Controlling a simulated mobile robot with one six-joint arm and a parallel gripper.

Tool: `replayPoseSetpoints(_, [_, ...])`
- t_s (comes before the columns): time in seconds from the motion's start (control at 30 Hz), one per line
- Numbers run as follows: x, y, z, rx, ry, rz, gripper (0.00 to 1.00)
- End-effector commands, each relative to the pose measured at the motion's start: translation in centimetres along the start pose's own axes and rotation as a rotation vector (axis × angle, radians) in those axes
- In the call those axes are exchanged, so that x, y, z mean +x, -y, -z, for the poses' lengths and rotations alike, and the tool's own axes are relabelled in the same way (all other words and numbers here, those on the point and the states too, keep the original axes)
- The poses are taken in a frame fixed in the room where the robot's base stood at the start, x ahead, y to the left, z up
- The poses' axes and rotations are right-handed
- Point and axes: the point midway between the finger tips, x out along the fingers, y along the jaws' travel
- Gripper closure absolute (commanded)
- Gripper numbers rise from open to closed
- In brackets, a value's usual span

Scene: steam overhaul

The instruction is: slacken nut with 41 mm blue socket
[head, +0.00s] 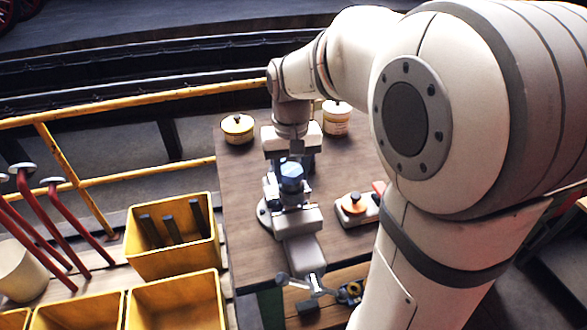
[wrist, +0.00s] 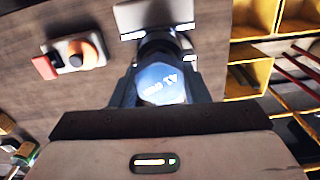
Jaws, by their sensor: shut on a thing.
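The blue socket (head: 291,178) shows in the head view below my wrist, over the grey vise (head: 296,219) on the workbench. In the wrist view the blue socket (wrist: 160,82) shows its faceted blue top with white lettering that I cannot read surely. My gripper (wrist: 160,95) is shut on it, one dark finger on each side. In the head view my gripper (head: 292,162) is partly hidden by my own wrist. The nut is hidden. I cannot tell whether the socket is seated on it.
Two lidded tins (head: 237,129) (head: 336,118) stand at the bench's back. A block with an orange knob (head: 354,204) lies right of the vise. Yellow bins (head: 172,262), red-handled tools (head: 75,225) and a yellow rail (head: 130,115) are left of the bench (head: 245,205).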

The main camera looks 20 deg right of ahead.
Motion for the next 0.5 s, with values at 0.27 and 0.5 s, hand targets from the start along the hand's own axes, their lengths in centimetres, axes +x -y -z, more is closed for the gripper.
replayPoseSetpoints(0.27, [-0.04, 0.05, 0.00, -0.276, 0.000, 0.001, 1.00])
replayPoseSetpoints(0.5, [-0.01, 0.06, 0.00, -0.319, 0.000, 0.002, 1.00])
